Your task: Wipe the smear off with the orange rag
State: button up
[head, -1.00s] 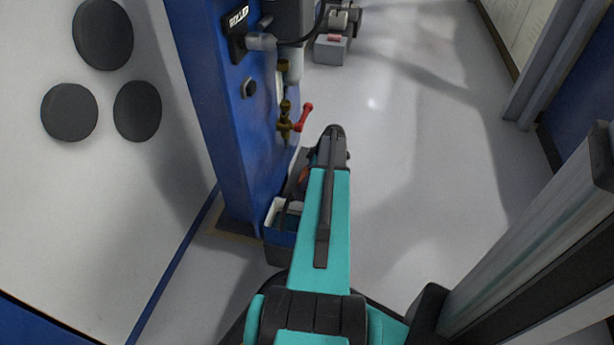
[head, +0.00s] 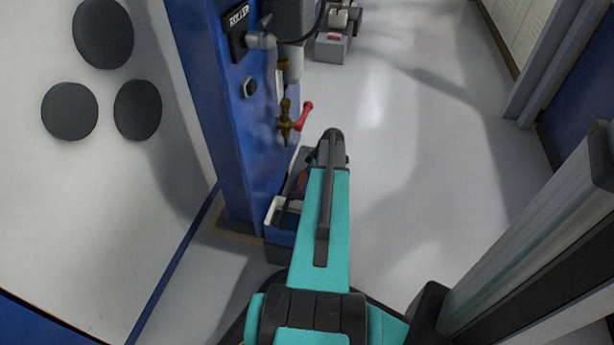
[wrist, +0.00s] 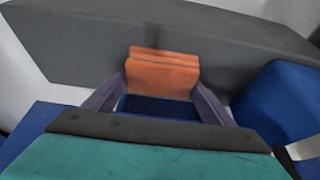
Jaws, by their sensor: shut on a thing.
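In the wrist view the orange rag (wrist: 162,75) is a folded block between the two fingers of my gripper (wrist: 161,82), which is shut on it. The rag is in front of a long dark grey surface (wrist: 90,45). Whether it touches that surface, I cannot tell. A faint darker streak (wrist: 152,38) shows on the grey surface just above the rag; I cannot tell if it is the smear or a shadow. In the head view my arm hides the gripper and most of what is in front of it.
A blue column (head: 225,130) stands left of my arm, with a red-handled brass valve (head: 288,120) sticking out. An open blue-and-grey bin (head: 278,238) sits at its foot. A grey box (head: 330,48) stands farther back. The pale floor to the right (head: 420,170) is clear.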

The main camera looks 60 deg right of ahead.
jog(key=shift+s+a, duration=0.2)
jog(key=shift+a, duration=0.45)
jog(key=shift+s+a+f, duration=0.1)
jog(key=shift+s+a, duration=0.2)
jog(key=shift+a, duration=0.65)
jog(key=shift+s+a+f, duration=0.1)
jog(key=shift+s+a, duration=0.2)
jog(key=shift+a, duration=0.6)
jog(key=shift+a, duration=0.15)
jog(key=shift+s+a+r+b, duration=0.15)
jog(key=shift+s+a, duration=0.15)
jog(key=shift+a, duration=0.55)
jog(key=shift+s+a+f+b, duration=0.15)
jog(key=shift+s+a, duration=0.15)
jog(key=shift+a, duration=0.55)
jog(key=shift+r, duration=0.25)
jog(key=shift+w+d, duration=0.1)
jog(key=shift+d, duration=0.05)
jog(key=shift+d, duration=0.15)
jog(key=shift+w+d+f+p, duration=0.1)
jog(key=shift+w+d+p, duration=0.2)
jog(key=shift+d, duration=0.55)
jog(key=shift+w+d+p, duration=0.15)
jog(key=shift+w+d, duration=0.1)
jog(key=shift+d, duration=0.55)
